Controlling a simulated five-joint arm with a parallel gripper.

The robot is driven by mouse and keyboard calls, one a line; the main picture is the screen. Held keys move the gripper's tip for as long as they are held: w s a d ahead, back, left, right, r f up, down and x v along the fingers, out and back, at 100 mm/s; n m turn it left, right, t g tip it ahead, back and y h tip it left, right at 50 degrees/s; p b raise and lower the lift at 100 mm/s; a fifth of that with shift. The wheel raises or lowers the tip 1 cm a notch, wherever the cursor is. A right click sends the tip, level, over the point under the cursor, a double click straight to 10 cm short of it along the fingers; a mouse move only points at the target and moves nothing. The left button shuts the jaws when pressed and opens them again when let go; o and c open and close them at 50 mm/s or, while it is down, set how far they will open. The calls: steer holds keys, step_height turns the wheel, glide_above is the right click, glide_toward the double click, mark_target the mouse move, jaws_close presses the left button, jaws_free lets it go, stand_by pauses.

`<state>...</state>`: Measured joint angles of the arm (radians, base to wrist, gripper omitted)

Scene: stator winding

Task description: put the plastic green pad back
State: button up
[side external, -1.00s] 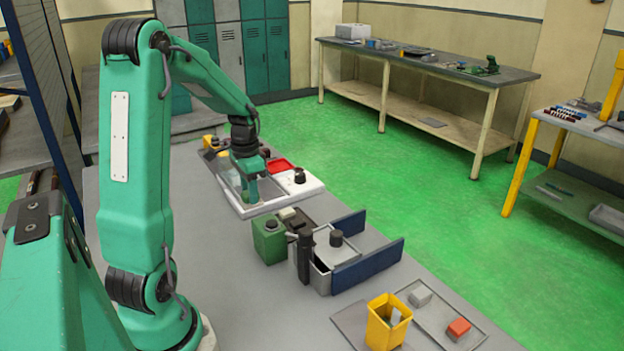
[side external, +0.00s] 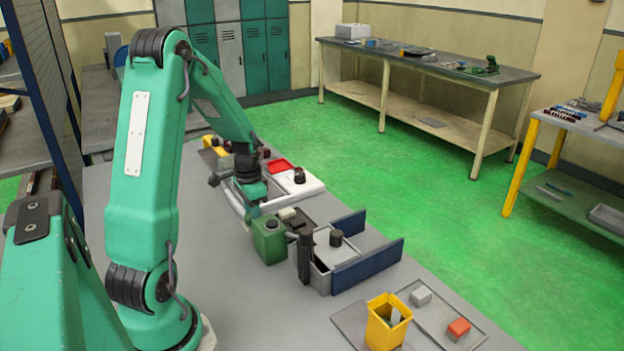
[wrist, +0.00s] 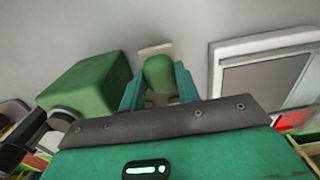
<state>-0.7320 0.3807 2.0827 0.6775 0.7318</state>
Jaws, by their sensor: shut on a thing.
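My gripper (wrist: 158,92) is shut on a small rounded green piece, the plastic green pad (wrist: 158,71), which shows between its two fingers in the wrist view. A pale beige flat piece (wrist: 155,48) shows just behind the pad; I cannot tell whether it is joined to it. In the side view my gripper (side external: 254,205) hangs between the white tray and the green box, and the pad cannot be made out there. The green box (side external: 268,240) stands close by, nearer the camera; it also shows left of my fingers in the wrist view (wrist: 88,92).
The white tray (side external: 313,185) with a red patch (side external: 279,166) and black knob (side external: 299,175) lies behind. A grey box between blue side panels (side external: 368,266) and a yellow bin (side external: 387,322) stand to the right. Bare grey bench lies left of the green box.

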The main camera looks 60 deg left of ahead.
steer(key=shift+f, duration=1.4)
steer(key=shift+f, duration=0.15)
steer(key=o, duration=0.9)
steer(key=shift+o, duration=0.2)
steer(key=shift+r, duration=0.2)
step_height(320, 180, up, 12)
steer(key=shift+f, duration=0.1)
